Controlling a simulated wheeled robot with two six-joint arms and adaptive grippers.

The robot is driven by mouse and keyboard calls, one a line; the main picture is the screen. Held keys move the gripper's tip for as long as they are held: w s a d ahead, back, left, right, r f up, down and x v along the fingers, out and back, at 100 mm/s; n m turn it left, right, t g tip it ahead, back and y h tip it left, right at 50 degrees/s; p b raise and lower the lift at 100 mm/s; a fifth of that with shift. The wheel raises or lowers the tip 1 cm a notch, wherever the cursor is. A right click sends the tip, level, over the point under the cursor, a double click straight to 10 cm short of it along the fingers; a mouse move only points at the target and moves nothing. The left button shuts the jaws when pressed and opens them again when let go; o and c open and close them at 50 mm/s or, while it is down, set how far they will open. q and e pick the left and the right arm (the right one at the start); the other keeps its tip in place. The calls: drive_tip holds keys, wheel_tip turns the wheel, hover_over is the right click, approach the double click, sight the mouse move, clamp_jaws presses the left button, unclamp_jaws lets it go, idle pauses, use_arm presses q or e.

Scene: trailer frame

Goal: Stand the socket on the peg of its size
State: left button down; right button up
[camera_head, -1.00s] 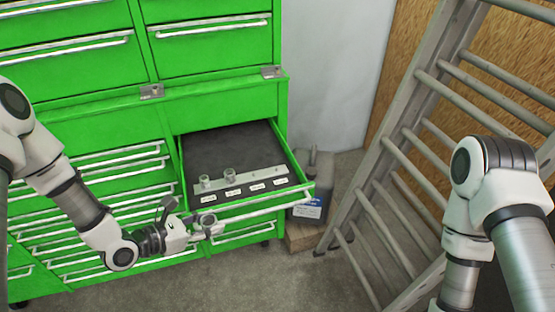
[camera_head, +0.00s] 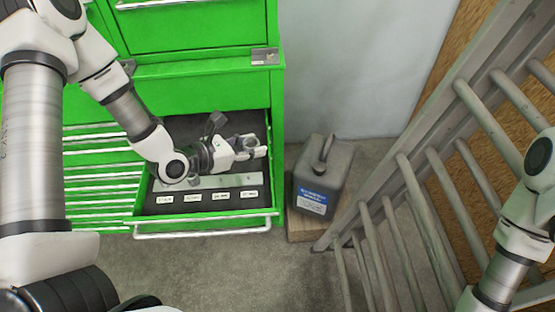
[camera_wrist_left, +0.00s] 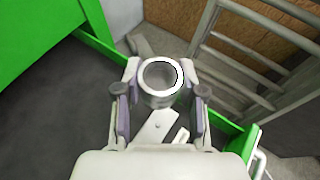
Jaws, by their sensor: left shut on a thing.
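My left gripper (camera_head: 251,150) is over the open drawer (camera_head: 205,219) in the head view. In the left wrist view, the left gripper (camera_wrist_left: 160,90) is shut on a shiny metal socket (camera_wrist_left: 160,98), seen end-on with its round opening. The light grey peg rail (camera_head: 228,181) lies along the front of the drawer, behind a row of white labels (camera_head: 221,195). Part of the rail (camera_wrist_left: 156,127) shows below the socket in the wrist view. My wrist hides the rail's left part in the head view. My right gripper is out of view.
The drawer belongs to a green cabinet (camera_head: 185,95). A grey jug (camera_head: 323,172) stands on a wooden block (camera_head: 300,229) right of the drawer. A metal ladder (camera_head: 420,110) leans farther right. The drawer's dark floor is otherwise mostly bare.

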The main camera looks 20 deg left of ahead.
use_arm(q)
drive_tip(key=p, duration=0.1)
hover_over(248, 176)
drive_tip(key=s, duration=0.1)
drive_tip(key=f, duration=0.5)
drive_tip(key=shift+s+a+f, duration=0.1)
drive_tip(key=shift+a+f, duration=0.05)
drive_tip(key=shift+a, duration=0.1)
drive_tip(key=f, duration=0.2)
drive_tip(key=w+f+p, duration=0.1)
drive_tip(key=shift+d+f, duration=0.15)
drive_tip(key=shift+d, duration=0.2)
drive_tip(key=shift+w+f, duration=0.2)
drive_tip(key=shift+f, duration=0.1)
drive_tip(key=c, duration=0.7)
unclamp_jaws()
drive_tip(key=shift+s+a+r, duration=0.15)
drive_tip(key=shift+s, duration=0.15)
drive_tip(key=shift+w, duration=0.1)
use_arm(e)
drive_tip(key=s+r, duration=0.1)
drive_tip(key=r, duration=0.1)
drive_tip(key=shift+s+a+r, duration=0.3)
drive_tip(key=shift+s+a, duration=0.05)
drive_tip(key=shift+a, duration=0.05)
use_arm(q)
drive_tip(key=shift+w, duration=0.1)
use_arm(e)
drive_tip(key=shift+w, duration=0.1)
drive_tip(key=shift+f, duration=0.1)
